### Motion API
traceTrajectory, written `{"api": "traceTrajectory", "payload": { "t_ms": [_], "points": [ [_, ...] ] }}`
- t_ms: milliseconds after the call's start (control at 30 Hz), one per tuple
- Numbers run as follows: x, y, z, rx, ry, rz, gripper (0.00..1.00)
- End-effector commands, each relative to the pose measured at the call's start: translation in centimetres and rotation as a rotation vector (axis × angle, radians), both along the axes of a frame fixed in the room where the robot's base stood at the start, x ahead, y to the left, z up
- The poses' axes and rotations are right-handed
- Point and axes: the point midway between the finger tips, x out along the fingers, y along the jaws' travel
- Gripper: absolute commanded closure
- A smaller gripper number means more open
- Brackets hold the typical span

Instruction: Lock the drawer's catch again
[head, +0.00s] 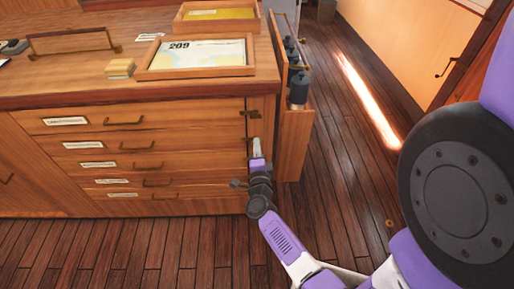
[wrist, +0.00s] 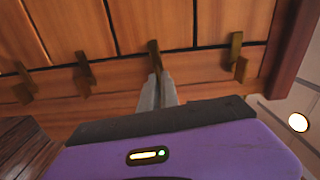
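A wooden chest front (head: 60,142) carries several stacked drawers with white labels and brass handles; all look closed. Small brass catches sit along its right edge, such as the top catch (head: 251,113). My gripper (head: 257,146) points at the second catch from the top. In the wrist view a row of catches crosses the dark seam beside the drawer ends. My gripper's pale fingers (wrist: 158,85) are close together at the lower end of one catch (wrist: 154,54). I cannot tell whether they pinch it or only touch it. A neighbouring catch (wrist: 237,55) is to the right.
The chest top holds two shallow wooden trays, the nearer marked 209 (head: 150,72), and a small yellowish block (head: 120,68). An open wooden rack (head: 292,150) with dark bottles stands close on the right of my gripper. The plank floor (head: 345,150) further right is clear.

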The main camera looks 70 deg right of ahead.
Motion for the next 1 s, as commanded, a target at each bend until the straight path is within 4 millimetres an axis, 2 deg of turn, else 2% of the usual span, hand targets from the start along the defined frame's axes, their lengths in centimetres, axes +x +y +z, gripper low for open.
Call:
{"api": "traceTrajectory", "payload": {
  "t_ms": [300, 833, 867, 933, 1000],
  "points": [
    [0.08, -0.44, 0.36, 0.035, -0.107, -0.001, 1.00],
    [-0.02, -0.51, 0.35, 0.045, -0.127, -0.003, 1.00],
    [-0.03, -0.51, 0.34, 0.045, -0.127, -0.003, 0.89],
    [-0.05, -0.52, 0.35, 0.044, -0.126, -0.004, 0.75],
    [-0.05, -0.53, 0.39, 0.043, -0.126, -0.004, 0.73]
  ]
}}
